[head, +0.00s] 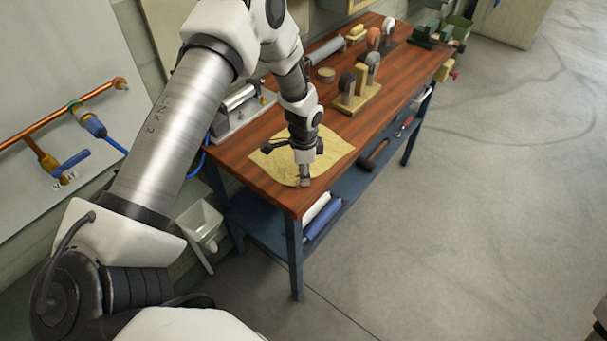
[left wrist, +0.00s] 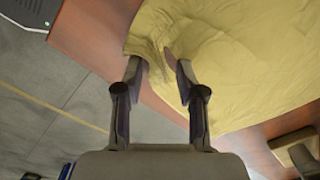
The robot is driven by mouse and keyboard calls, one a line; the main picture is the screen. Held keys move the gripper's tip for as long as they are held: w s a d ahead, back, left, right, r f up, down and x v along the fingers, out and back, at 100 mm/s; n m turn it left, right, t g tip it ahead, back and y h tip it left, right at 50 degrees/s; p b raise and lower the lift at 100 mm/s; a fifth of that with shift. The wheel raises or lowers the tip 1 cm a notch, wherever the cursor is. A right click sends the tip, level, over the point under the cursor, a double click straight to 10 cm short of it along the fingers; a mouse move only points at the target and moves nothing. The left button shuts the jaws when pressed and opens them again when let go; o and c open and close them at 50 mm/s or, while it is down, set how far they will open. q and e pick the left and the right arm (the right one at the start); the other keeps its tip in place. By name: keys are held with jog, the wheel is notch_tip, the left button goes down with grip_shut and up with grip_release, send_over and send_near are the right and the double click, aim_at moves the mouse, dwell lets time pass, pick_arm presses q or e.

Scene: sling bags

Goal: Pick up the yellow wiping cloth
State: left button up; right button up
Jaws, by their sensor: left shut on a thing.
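The yellow wiping cloth (head: 330,155) lies spread on the wooden workbench top near its front end. It fills much of the left wrist view (left wrist: 240,60), with folds bunched at the fingers. My left gripper (head: 304,181) points down at the cloth's near edge in the head view. In the left wrist view, its two fingers (left wrist: 160,68) stand a little apart with a bunched edge of cloth between their tips. The rest of the cloth appears to lie on the bench. My right gripper is not in either view.
The workbench (head: 237,160) holds a wooden stand with wheels (head: 357,95) behind the cloth and a metal machine (head: 240,110) at the left. Green vises (head: 435,33) stand at the far end. Blue and white rolls (head: 322,220) lie on the lower shelf.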

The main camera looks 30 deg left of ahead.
pick_arm(q)
jog(key=shift+s+f, duration=0.3)
jog(key=shift+f, duration=0.1)
grip_shut()
notch_tip(320, 180, up, 30)
jog(key=p, duration=1)
jog(key=shift+w+r, duration=0.15)
jog(key=shift+w, duration=0.05)
